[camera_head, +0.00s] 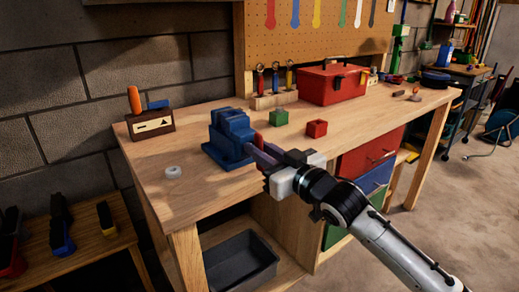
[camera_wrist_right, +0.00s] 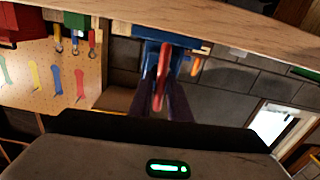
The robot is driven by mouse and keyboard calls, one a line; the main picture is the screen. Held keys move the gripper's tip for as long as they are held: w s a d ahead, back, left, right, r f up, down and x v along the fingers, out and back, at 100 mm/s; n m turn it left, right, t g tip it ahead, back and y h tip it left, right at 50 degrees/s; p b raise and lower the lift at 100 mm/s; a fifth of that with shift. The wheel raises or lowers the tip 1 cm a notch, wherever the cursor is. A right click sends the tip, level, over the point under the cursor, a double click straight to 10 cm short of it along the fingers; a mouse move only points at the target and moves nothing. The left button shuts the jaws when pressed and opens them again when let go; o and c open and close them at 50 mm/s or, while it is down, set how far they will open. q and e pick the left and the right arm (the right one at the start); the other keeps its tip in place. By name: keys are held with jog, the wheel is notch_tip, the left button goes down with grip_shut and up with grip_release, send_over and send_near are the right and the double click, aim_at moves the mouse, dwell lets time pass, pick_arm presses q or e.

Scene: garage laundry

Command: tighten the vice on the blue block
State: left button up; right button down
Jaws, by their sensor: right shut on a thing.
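The blue vice (camera_head: 222,150) stands near the left end of the wooden workbench (camera_head: 195,190). Blue parts sit close together at its top, and I cannot tell a separate blue block from the jaws. The vice's red handle (camera_head: 259,140) faces my right gripper (camera_head: 262,154). In the right wrist view, the red handle (camera_wrist_right: 162,75) lies between the two dark fingers of my right gripper (camera_wrist_right: 164,98), which is shut on it. The blue vice (camera_wrist_right: 152,52) shows behind it, upside down. My left gripper is not in view.
A wooden box (camera_head: 152,126) with an orange-handled tool stands left of the vice; a pale ring (camera_head: 173,172) lies in front. Green (camera_head: 278,118) and red (camera_head: 316,128) blocks, screwdrivers in a rack (camera_head: 275,100) and a red toolbox (camera_head: 332,84) stand to the right.

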jog(key=shift+r+m+p, duration=0.15)
jog(key=shift+m+p, duration=0.35)
jog(key=shift+p, duration=0.2)
jog(key=shift+w+m+p, duration=0.1)
jog(key=shift+m+p, duration=1)
jog(key=shift+p, duration=0.15)
jog(key=m+p, duration=0.2)
jog(key=m, duration=0.1)
jog(key=shift+w+d+f+m, duration=0.15)
jog(key=shift+f+m, duration=0.05)
jog(key=shift+m, duration=0.1)
jog(key=m+p, duration=0.1)
jog(key=m, duration=0.1)
jog(key=shift+d+f+m, duration=0.1)
jog(key=shift+f+m, duration=0.05)
jog(key=shift+m, duration=0.15)
jog(key=shift+f+m, duration=0.1)
jog(key=shift+m, duration=0.7)
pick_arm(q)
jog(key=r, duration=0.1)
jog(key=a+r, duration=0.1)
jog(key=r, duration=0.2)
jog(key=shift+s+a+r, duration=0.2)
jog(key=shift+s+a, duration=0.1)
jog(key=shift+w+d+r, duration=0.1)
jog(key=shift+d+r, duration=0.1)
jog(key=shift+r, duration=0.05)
pick_arm(e)
jog(key=shift+d, duration=0.1)
jog(key=shift+f, duration=0.1)
